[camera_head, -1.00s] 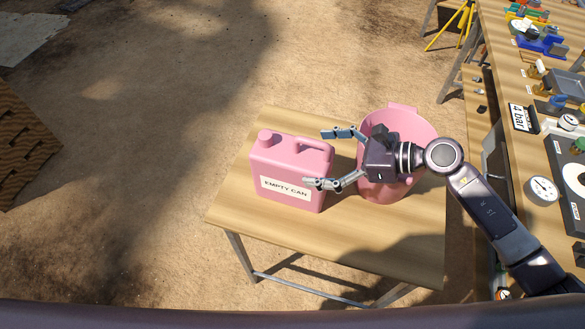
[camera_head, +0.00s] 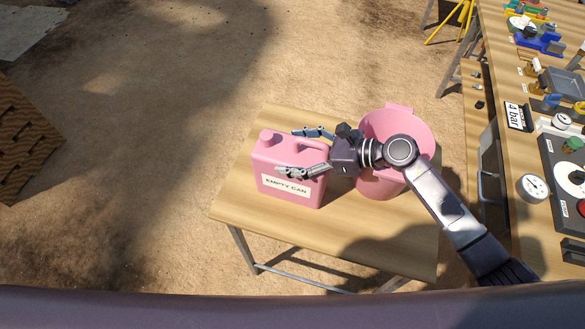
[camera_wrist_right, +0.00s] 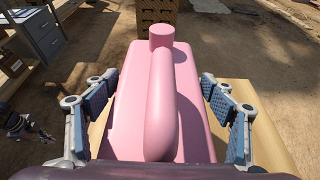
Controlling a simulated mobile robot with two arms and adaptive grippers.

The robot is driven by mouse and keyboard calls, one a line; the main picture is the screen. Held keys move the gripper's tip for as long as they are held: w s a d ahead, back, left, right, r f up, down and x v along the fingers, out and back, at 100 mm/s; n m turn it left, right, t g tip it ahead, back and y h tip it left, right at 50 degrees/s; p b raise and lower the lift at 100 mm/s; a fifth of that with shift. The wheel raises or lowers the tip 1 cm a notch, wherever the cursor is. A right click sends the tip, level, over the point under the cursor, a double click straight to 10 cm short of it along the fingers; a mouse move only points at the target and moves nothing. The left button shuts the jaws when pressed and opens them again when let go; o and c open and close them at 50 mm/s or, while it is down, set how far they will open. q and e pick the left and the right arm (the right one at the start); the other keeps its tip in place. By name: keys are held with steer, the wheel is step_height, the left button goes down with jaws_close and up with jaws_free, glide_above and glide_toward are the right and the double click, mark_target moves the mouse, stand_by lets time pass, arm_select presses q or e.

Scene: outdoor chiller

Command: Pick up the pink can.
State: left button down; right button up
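The pink can (camera_head: 277,177), labelled "EMPTY CAN", stands upright on a small wooden table (camera_head: 345,231). My right gripper (camera_head: 296,152) is open over the right part of the can, its fingers on either side of the handle. In the right wrist view, the can (camera_wrist_right: 122,127) lies between the two open fingers, and its handle and cap run up the middle. A gap shows between each finger and the handle; whether a finger touches the can's sides I cannot tell.
A pink bucket (camera_head: 421,133) stands on the table just right of the can, partly behind my right arm. A long workbench (camera_head: 509,62) with gauges and tools runs along the right. The table's front part is clear. A wooden slatted object (camera_head: 27,135) stands at the left.

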steer(key=c, duration=1.2)
steer(key=shift+c, duration=0.6)
steer(key=shift+r, duration=0.2)
